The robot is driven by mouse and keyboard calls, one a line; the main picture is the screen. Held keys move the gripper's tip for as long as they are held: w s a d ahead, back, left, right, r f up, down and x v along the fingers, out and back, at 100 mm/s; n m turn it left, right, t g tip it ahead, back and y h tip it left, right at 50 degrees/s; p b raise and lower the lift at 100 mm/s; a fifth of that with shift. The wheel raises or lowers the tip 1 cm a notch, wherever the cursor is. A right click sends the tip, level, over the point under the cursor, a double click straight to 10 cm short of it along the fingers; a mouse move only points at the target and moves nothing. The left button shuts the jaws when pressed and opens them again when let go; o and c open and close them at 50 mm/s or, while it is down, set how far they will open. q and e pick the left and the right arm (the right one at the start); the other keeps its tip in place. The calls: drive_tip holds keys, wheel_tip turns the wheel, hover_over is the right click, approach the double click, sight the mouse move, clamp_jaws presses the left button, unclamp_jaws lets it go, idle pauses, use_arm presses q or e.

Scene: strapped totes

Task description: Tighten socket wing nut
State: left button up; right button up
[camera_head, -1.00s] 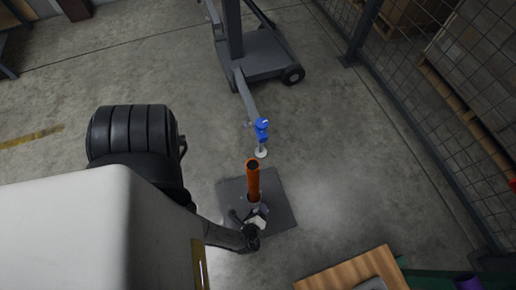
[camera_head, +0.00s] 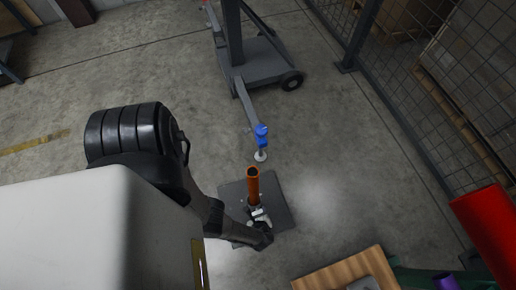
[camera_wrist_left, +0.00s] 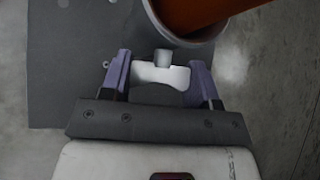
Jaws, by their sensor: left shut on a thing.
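An orange pipe (camera_head: 253,184) stands upright in a socket on a dark square base plate (camera_head: 282,205). In the left wrist view, the pipe (camera_wrist_left: 190,12) rises from the round grey socket rim (camera_wrist_left: 190,40) at the top. A pale wing nut (camera_wrist_left: 162,75) sticks out from the side of the socket. My left gripper (camera_wrist_left: 161,72) is shut on the wing nut, one purple finger at each end of it. In the head view, my left gripper (camera_head: 258,217) is low beside the socket, where the nut is hard to make out. My right gripper is not in view.
A grey wheeled stand (camera_head: 262,68) with a blue-headed fitting (camera_head: 261,132) is beyond the pipe. A wooden-topped surface (camera_head: 345,272) is at the bottom, and a red cylinder (camera_head: 490,225) at the right. Mesh fencing (camera_head: 400,60) runs along the right; open floor lies between.

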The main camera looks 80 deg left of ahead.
use_arm(q)
drive_tip(key=shift+g, duration=0.3)
drive_tip(key=o, duration=0.9)
drive_tip(key=shift+r, duration=0.15)
